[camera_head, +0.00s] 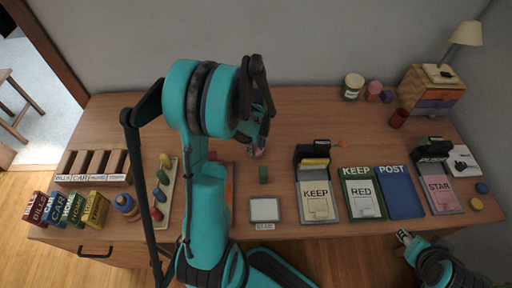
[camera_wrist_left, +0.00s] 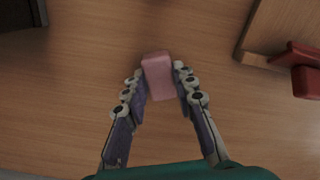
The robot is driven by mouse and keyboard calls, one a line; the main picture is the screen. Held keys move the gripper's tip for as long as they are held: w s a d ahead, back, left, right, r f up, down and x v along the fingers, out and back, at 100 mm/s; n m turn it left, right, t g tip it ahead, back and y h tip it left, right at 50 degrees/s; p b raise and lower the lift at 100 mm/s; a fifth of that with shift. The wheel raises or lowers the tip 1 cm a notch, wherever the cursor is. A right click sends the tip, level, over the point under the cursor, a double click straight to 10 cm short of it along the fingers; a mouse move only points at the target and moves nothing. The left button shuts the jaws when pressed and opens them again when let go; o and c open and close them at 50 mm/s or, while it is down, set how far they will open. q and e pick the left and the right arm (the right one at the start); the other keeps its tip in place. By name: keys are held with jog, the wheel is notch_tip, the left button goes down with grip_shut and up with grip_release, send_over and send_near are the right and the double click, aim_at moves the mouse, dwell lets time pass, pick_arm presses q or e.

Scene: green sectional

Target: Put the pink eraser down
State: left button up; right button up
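The pink eraser (camera_wrist_left: 158,78) is between the two fingertips of my left gripper (camera_wrist_left: 160,80) in the left wrist view. The fingertips touch it on both sides. In the head view my left gripper (camera_head: 262,135) is over the middle of the desk, and a bit of the eraser (camera_head: 257,152) shows pink below it. I cannot tell whether the eraser touches the desk. My right gripper (camera_head: 404,238) is at the desk's front edge, lower right, small and partly hidden, holding nothing that I can see.
KEEP, RED, POST and STAR boxes stand to the right. Labelled books (camera_head: 65,208) and a peg rack (camera_head: 166,200) are at left. The desk's back middle (camera_head: 300,110) is clear.

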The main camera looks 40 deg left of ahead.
aim_at(256, 149)
pick_arm(q)
jog(key=o, duration=0.4)
jog(key=shift+r, duration=0.1)
jog(key=shift+r+p, duration=0.4)
notch_tip(256, 149, up, 11)
jog(key=p, duration=0.5)
jog(key=s+d+r+m+t, duration=0.2)
jog(key=d+r+m, duration=0.1)
jog(key=d, duration=0.3)
jog(key=s+d+r+m+t, duration=0.2)
jog(key=s+d+r+m, duration=0.1)
jog(key=d+r+m, duration=0.1)
jog(key=s+d+r+m+t, duration=0.2)
jog(key=d+m, duration=0.3)
jog(key=d, duration=0.3)
jog(key=shift+s+d+r+m+t+b, duration=0.15)
jog(key=shift+r+t, duration=0.15)
jog(key=shift+r, duration=0.15)
jog(key=shift+s+a+r+m+t+b, duration=0.15)
jog(key=shift+r+t, duration=0.15)
jog(key=shift+r, duration=0.15)
jog(key=shift+d, duration=0.1)
